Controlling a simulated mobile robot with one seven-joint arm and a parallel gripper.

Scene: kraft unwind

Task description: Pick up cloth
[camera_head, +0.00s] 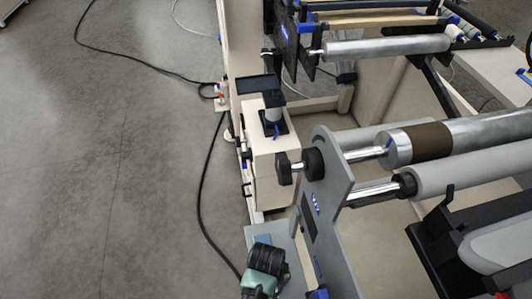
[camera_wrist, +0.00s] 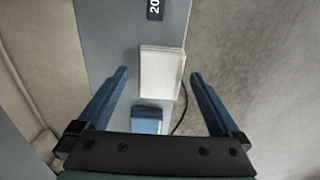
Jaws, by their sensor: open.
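A pale, flat rectangular piece (camera_wrist: 161,68), which looks like a folded cloth, lies on a narrow grey surface (camera_wrist: 112,35) in the wrist view. A smaller blue item (camera_wrist: 147,113) lies nearer to my gripper; I cannot tell for sure which of the two is the cloth. My gripper (camera_wrist: 159,76) is open and empty, its two blue fingers on either side of the pale piece in the picture. I cannot tell the height between them. In the head view, a small blue patch (camera_head: 263,239) shows on the grey ledge beside my arm.
A grey machine side plate (camera_head: 326,190) with metal rollers (camera_head: 460,135) stands right of the ledge. A cream machine frame (camera_head: 272,160) rises behind. A black cable (camera_head: 203,180) runs over the floor at left, which is otherwise open. A dark label (camera_wrist: 155,9) marks the grey surface.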

